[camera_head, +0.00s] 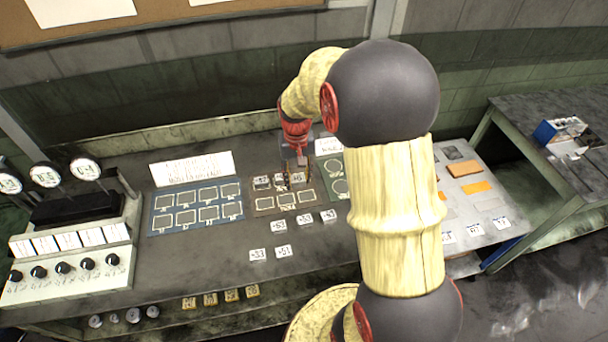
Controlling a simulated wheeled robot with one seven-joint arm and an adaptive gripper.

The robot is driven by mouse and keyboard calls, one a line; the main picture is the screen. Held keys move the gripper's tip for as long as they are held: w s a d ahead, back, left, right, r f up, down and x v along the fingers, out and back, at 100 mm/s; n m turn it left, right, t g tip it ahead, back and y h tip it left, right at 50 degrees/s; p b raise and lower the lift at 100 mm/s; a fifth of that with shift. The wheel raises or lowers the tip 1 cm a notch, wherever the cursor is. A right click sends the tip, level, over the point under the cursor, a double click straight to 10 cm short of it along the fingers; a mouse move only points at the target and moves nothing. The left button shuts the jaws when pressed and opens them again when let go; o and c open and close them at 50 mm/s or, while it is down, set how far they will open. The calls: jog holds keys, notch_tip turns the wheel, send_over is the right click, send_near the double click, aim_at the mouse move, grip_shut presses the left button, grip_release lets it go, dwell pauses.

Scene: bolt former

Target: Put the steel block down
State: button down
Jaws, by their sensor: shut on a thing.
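My gripper (299,174) points down over the brown outlined mat (261,203) near the back of the bench. It is shut on a steel block, which is small here and hard to tell apart from the fingers and the blocks around it. I cannot tell whether the held block touches the mat. Small numbered steel blocks stand on the mat just left of the gripper, one of them at its left end (262,183). Several more numbered blocks stand on the bench in front of the mat, one at the front left (258,255).
A blue mat (196,225) with empty outlined places lies to the left. A green mat (338,188) is partly hidden behind my arm. A pale board (487,204) with orange pieces lies to the right. A gauge and knob panel (67,285) stands far left. The bench's front left-centre is clear.

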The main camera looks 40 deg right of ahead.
jog(key=w+d+f+b, duration=0.1)
jog(key=w+d+f, duration=0.3)
jog(key=w+d+f+b, duration=0.1)
jog(key=w+d+f, duration=0.3)
jog(key=w+f, duration=0.1)
jog(key=shift+d, duration=0.25)
jog(key=shift+w+d+f, duration=0.1)
jog(key=shift+d+f, duration=0.05)
jog(key=shift+f, duration=0.15)
jog(key=shift+f+b, duration=0.65)
jog(key=shift+f, duration=0.75)
jog(key=shift+f, duration=0.2)
jog(key=c, duration=1.5)
grip_release()
